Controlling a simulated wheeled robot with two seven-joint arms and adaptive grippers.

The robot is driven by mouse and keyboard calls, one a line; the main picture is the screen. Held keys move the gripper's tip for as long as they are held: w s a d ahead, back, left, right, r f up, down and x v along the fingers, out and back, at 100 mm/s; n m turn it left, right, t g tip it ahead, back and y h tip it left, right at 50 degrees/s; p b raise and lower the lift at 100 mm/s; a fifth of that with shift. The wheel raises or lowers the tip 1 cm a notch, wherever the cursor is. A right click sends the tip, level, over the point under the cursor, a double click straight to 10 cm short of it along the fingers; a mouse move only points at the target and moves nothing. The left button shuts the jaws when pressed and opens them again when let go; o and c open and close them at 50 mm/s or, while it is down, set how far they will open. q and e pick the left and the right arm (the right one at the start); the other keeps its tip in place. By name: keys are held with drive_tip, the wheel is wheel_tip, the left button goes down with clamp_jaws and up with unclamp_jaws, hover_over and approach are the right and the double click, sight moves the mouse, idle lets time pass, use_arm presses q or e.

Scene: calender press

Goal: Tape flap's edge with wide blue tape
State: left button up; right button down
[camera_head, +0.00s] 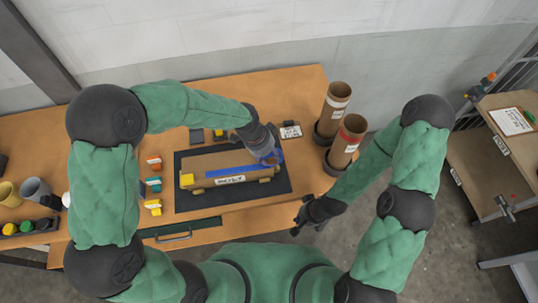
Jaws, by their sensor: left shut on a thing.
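A brown cardboard package (205,164) lies on a dark mat (279,186) on the wooden table, with a white printed label (230,180) on its front. A blue tape strip (225,171) runs lengthwise along the package, above the label. My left gripper (270,157) is over the package's right end, shut on a blue tape roll (279,156) that it partly hides. The strip leads toward the roll; whether they join is hidden. My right gripper (304,217) hangs beyond the table's front edge, away from the package; its fingers are too small and dark to judge.
Several small coloured holders (153,185) stand left of the mat. A white card (290,131) lies behind it. Two brown tubes (347,140) stand upright in dark bases at the right. Cups (36,188) stand at the far left. A drawer handle (174,236) is at the front edge.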

use_arm(q)
drive_tip(key=shift+r+p, duration=1.4)
drive_tip(key=shift+r, duration=0.9)
